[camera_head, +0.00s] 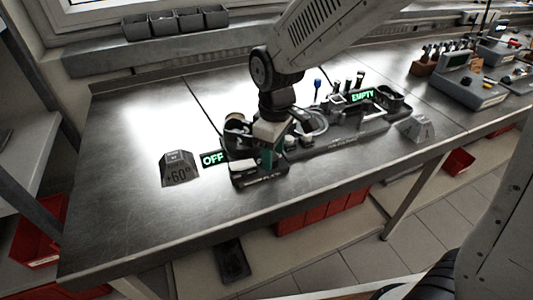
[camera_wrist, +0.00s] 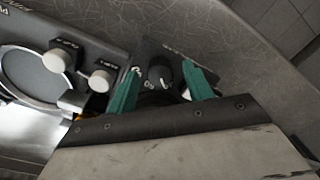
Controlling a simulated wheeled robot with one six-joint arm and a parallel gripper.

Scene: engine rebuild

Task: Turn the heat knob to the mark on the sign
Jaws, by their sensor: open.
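My gripper (camera_wrist: 161,67) is open, with its green fingers on either side of a dark round knob (camera_wrist: 160,76) in the wrist view. The knob has a pale pointer line, and small white markings show beside it. I cannot tell whether the fingers touch it. In the head view my gripper (camera_head: 272,158) is over the left end of the dark device (camera_head: 262,180), and hides the knob. A dark sign (camera_head: 178,170) reading "+60°" stands on the table to the left. A green "OFF" display (camera_head: 212,158) is between sign and gripper.
Two pale knobs (camera_wrist: 57,60) (camera_wrist: 100,80) are left of the gripper in the wrist view. A green "EMPTY" display (camera_head: 362,95) and upright tools stand to the right. The table (camera_head: 130,125) is bare at left.

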